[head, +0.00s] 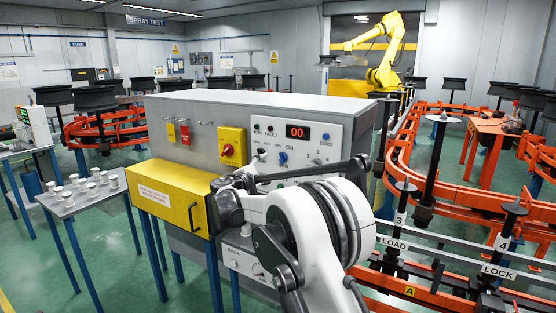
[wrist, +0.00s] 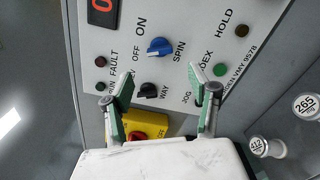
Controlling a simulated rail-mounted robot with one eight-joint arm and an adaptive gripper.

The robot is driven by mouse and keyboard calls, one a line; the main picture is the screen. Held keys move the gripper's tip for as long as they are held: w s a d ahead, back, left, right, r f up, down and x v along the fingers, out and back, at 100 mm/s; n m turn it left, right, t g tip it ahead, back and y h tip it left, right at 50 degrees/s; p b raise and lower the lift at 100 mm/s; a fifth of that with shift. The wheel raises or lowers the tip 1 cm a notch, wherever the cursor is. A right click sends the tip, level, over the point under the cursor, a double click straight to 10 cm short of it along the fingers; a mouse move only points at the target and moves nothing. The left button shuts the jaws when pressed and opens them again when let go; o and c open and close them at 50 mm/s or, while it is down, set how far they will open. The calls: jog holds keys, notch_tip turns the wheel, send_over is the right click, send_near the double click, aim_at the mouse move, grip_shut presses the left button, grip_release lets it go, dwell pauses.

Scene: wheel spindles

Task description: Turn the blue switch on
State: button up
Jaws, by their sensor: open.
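The blue switch (head: 283,158) is a round knob on the grey control panel of the large cabinet. In the wrist view the blue switch (wrist: 159,47) lies just beyond my fingertips, with the words OFF, ON and SPIN around it. Its pale mark seems to face the OFF side, but I cannot be sure. My gripper (wrist: 160,86) is open and empty, its two green-padded fingers spread apart in front of the panel. A black switch (wrist: 149,91) shows between the fingers. In the head view my arm hides the lower panel and most of the gripper.
A red display (head: 298,132) reads 00. A green button (wrist: 219,69) is beside the right finger. A yellow box (head: 166,197) and a yellow red-knobbed switch box (head: 232,146) are left of the panel. White cylinders stand on a small table (head: 81,199). Orange rails fill the right.

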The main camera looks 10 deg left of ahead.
aim_at(280, 160)
jog(key=p+x, duration=0.1)
jog(key=x, duration=0.9)
jog(key=c, duration=1.2)
